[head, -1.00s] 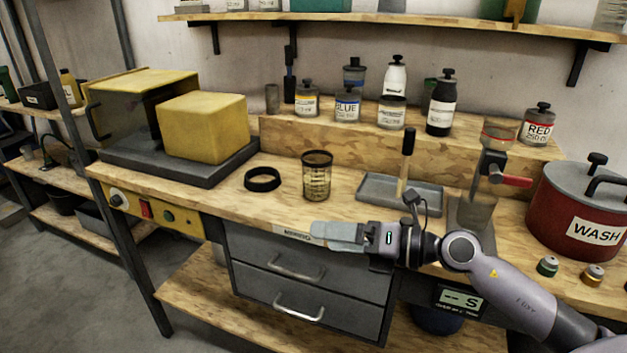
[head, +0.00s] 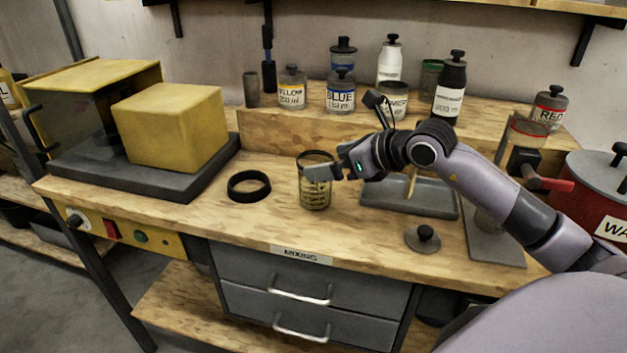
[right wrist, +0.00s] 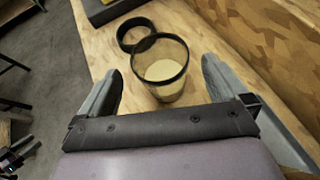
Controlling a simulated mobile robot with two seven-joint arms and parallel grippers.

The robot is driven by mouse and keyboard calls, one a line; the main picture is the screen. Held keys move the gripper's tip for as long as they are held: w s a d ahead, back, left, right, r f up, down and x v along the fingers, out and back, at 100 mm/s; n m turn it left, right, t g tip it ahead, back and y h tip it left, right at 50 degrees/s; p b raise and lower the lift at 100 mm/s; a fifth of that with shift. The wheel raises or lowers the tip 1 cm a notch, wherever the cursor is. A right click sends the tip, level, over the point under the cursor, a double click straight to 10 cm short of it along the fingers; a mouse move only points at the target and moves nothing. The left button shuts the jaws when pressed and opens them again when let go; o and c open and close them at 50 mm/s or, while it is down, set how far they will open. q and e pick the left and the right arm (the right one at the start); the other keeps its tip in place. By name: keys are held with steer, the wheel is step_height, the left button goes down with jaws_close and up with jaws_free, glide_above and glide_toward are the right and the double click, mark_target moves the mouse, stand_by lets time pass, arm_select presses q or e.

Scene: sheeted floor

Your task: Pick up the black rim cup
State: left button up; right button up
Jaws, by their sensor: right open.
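The black rim cup (head: 315,190) is a clear cup with dark markings and a black rim, standing upright on the wooden bench. In the right wrist view the cup (right wrist: 163,72) stands between and just ahead of the two spread fingers. My right gripper (head: 322,173) is open at the cup's upper part, and one finger covers some of its rim. The right gripper (right wrist: 160,85) shows grey fingers on both sides of the cup, with a gap on each side.
A black ring (head: 249,186) lies left of the cup. A yellow block (head: 170,125) sits on a dark base further left. A grey tray (head: 425,208) and a small lid with a knob (head: 423,238) lie to the right. Several bottles stand on the raised step behind.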

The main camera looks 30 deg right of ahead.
steer(key=p+x, duration=0.1)
steer(key=x, duration=0.3)
steer(key=shift+w+f, duration=0.15)
steer(key=shift+w+a+f, duration=0.15)
steer(key=shift+w+f, duration=0.15)
steer(key=shift+w, duration=0.05)
steer(key=c, duration=1.2)
